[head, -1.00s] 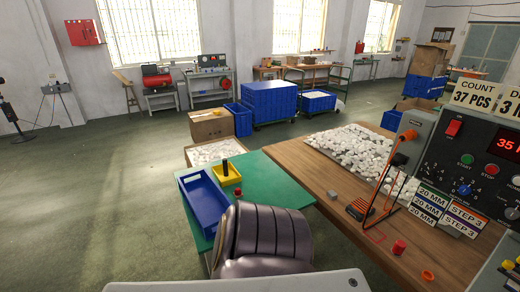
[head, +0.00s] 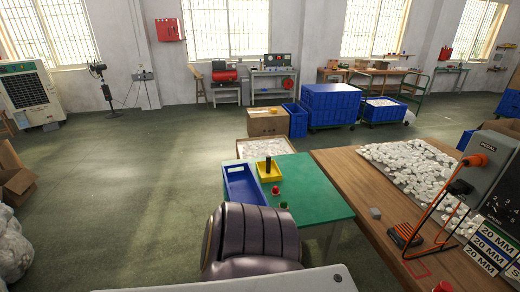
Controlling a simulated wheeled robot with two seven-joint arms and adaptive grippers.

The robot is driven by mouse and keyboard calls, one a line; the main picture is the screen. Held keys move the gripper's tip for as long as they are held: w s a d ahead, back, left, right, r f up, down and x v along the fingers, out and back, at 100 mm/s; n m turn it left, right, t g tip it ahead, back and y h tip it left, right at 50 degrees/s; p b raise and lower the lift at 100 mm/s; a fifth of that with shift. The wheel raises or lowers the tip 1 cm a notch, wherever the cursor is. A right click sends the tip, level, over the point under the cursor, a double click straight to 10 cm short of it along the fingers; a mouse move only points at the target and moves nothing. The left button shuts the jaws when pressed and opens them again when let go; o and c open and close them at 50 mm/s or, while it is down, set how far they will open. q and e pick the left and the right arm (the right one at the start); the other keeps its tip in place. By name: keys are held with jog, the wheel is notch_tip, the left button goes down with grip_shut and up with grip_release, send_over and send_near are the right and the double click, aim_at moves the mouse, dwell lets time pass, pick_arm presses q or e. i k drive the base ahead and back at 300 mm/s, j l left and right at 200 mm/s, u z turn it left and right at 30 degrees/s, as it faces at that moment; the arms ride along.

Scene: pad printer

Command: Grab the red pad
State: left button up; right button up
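A small red piece (head: 277,190) stands on the green table, right of the yellow bin. A second red piece (head: 442,287) shows at the bottom edge of the wooden table, partly cut off by the frame. I cannot tell from this view which of them is the red pad. Neither of my grippers is in view.
The green table (head: 318,190) also holds a blue tray (head: 229,185), a yellow bin (head: 262,176) with a dark upright piece, and a small green piece (head: 283,205). The wooden table (head: 345,170) holds white parts (head: 410,165) and a control box (head: 490,165). Floor at left is open.

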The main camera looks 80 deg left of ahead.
aim_at(275, 192)
jog(key=i+l+u, duration=0.1)
jog(key=u, duration=0.4)
jog(key=i+l+u, duration=0.2)
jog(key=u, duration=0.25)
jog(key=i+l+u, duration=0.15)
jog(key=u, duration=0.35)
jog(key=l+u, duration=0.45)
jog(key=i+l+u, duration=0.2)
jog(key=k, duration=0.1)
